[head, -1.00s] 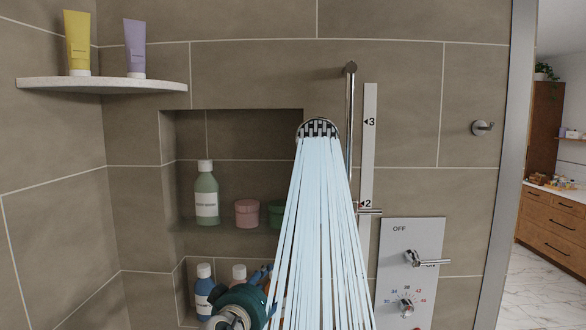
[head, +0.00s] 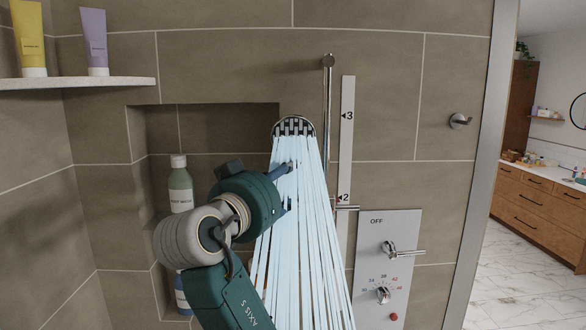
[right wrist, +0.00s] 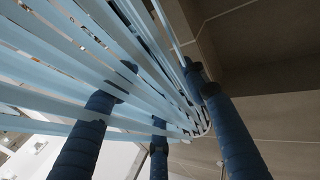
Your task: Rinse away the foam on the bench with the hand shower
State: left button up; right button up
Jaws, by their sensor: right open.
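The hand shower (head: 293,126) sits high on the wall rail (head: 327,110), and water streams (head: 300,250) pour down from its chrome head. My right gripper (head: 286,186) is open just below the head, its fingers partly behind or within the streams. In the right wrist view its blue fingers (right wrist: 160,95) are spread, with water crossing between them. Whether they touch the shower cannot be told. The shower lever (head: 405,252) on the control panel (head: 388,225) points right. The bench and foam are out of view. My left gripper is not in view.
A wall niche (head: 220,125) at left holds a green bottle (head: 180,190) and a blue bottle (head: 183,292), partly hidden by my arm. A corner shelf (head: 90,83) bears two tubes. A wall hook (head: 460,121) and a glass edge (head: 480,170) stand to the right.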

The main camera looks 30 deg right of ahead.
aim_at(294, 175)
jog(key=p+x, duration=0.2)
jog(key=x, duration=0.1)
jog(key=shift+w+d+p, duration=0.15)
jog(key=shift+d+p, duration=0.1)
jog(key=shift+p, duration=0.1)
jog(key=shift+w+d+f, duration=0.2)
jog(key=shift+d+f, duration=0.05)
jog(key=shift+d, duration=0.25)
jog(key=shift+a, duration=0.1)
jog(key=shift+a, duration=0.1)
jog(key=c, duration=0.4)
grip_shut()
jog(key=shift+r, duration=0.15)
